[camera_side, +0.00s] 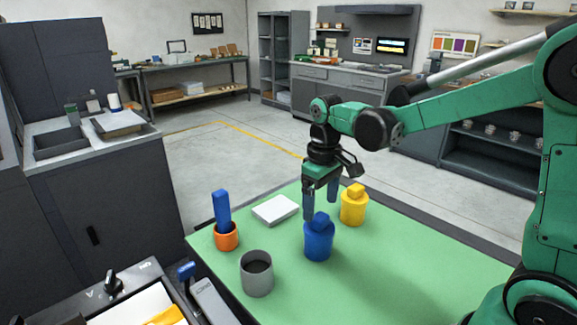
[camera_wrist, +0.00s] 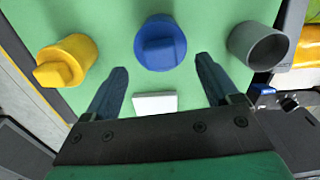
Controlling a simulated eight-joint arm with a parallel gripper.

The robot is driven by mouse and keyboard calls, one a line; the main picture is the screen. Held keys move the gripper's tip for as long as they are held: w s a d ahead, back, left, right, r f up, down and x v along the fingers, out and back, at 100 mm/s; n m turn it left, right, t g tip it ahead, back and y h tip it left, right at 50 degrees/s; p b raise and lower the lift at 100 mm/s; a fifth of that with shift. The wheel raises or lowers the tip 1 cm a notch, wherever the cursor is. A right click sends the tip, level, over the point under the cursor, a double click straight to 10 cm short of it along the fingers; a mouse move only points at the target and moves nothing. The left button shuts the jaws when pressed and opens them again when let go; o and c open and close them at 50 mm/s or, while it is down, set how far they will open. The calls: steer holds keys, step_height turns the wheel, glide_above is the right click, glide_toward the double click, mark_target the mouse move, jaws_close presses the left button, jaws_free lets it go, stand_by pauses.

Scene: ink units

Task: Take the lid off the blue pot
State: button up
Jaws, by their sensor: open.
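The blue pot (camera_side: 318,246) stands upright on the green mat, with its blue lid (camera_side: 319,222) on top and a block-shaped knob on the lid. In the wrist view the blue lid (camera_wrist: 160,42) lies just beyond the fingertips, roughly centred between them. My gripper (camera_side: 320,206) is open and points down, above and slightly behind the pot in the side view. Nothing is between its fingers, which also show in the wrist view (camera_wrist: 162,66). Whether a finger touches the lid, I cannot tell.
A yellow lidded pot (camera_side: 354,209) stands close behind and right of the blue pot. A grey open cup (camera_side: 257,274) stands to the left, near the front. An orange cup (camera_side: 227,237) holds a blue upright piece. A white slab (camera_side: 275,210) lies behind. The mat's right side is clear.

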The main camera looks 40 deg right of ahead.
mark_target(320, 216)
steer(key=shift+f, duration=1.7)
jaws_close()
